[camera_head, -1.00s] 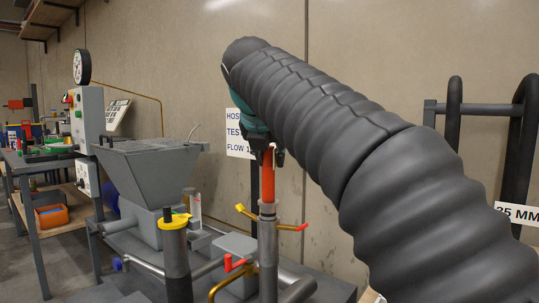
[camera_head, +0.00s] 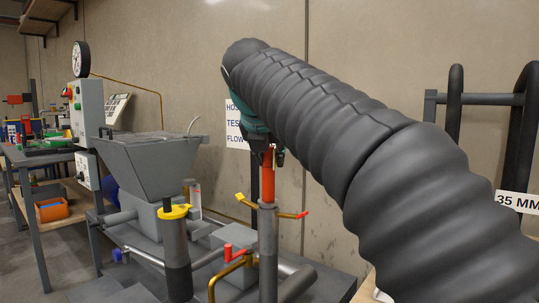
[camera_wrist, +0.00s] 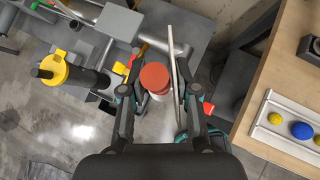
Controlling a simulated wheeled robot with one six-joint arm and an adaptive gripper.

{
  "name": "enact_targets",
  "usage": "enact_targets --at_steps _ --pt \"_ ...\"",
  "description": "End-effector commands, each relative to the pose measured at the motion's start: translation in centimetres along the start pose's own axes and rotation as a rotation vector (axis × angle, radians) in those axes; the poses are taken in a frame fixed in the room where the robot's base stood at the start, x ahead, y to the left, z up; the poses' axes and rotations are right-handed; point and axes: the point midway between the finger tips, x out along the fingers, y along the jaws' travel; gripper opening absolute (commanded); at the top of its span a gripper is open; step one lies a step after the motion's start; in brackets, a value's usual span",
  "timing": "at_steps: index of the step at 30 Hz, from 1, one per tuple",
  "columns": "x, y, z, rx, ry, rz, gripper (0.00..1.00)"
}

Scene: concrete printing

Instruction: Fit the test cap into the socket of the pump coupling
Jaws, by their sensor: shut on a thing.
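The test cap (camera_head: 267,180) is an orange-red cylinder, upright in my gripper (camera_head: 264,146). In the wrist view the cap's round top (camera_wrist: 154,77) lies between the two fingers of my gripper (camera_wrist: 158,80). The pump coupling (camera_head: 268,235) is an upright grey pipe with yellow levers at its sides, one red-tipped. The cap's lower end meets the coupling's top in the head view, and the two look lined up. The socket's mouth is hidden, so I cannot tell how deep the cap sits.
A grey hopper (camera_head: 150,160) and a dark post with a yellow collar (camera_head: 174,211) stand left of the coupling. A sign (camera_head: 234,125) is close behind my gripper. Black hoses hang on a rack (camera_head: 480,99) at right. A wooden bench (camera_wrist: 275,80) is right in the wrist view.

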Motion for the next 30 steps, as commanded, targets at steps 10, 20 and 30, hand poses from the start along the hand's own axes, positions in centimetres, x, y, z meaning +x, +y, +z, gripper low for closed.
enact_targets --at_steps 10,20,30 --pt "0.1 0.0 -0.2 0.0 -0.001 0.0 0.6" --pt "-0.8 0.0 -0.2 0.0 0.0 0.0 0.6" --pt "-7.1 0.1 -0.2 0.0 -0.003 0.004 0.6"
